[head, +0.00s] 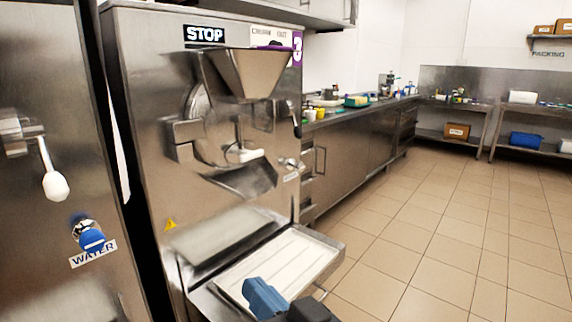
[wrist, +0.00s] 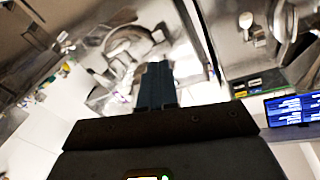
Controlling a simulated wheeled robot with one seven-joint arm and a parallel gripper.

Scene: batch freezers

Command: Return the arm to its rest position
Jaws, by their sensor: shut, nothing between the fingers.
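My gripper (head: 264,299) shows at the bottom of the head view, with blue fingers in front of the machine's lower tray. In the wrist view the blue fingers (wrist: 156,86) are together, with nothing between them. The rest of my arm is mostly out of the head view. The batch freezer (head: 145,130) with the STOP sign stands right in front of me, its hopper (head: 247,72) at the upper middle. Its tray (head: 325,262), with a white ribbed surface, juts out beside and behind my gripper. Whether the gripper touches the tray cannot be told.
At the left stands another steel machine (head: 50,100) with a white-knobbed lever (head: 55,186) and a blue WATER tap (head: 91,240). A steel counter (head: 360,150) with small items runs back along the wall. The tiled floor (head: 440,240) at the right is clear.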

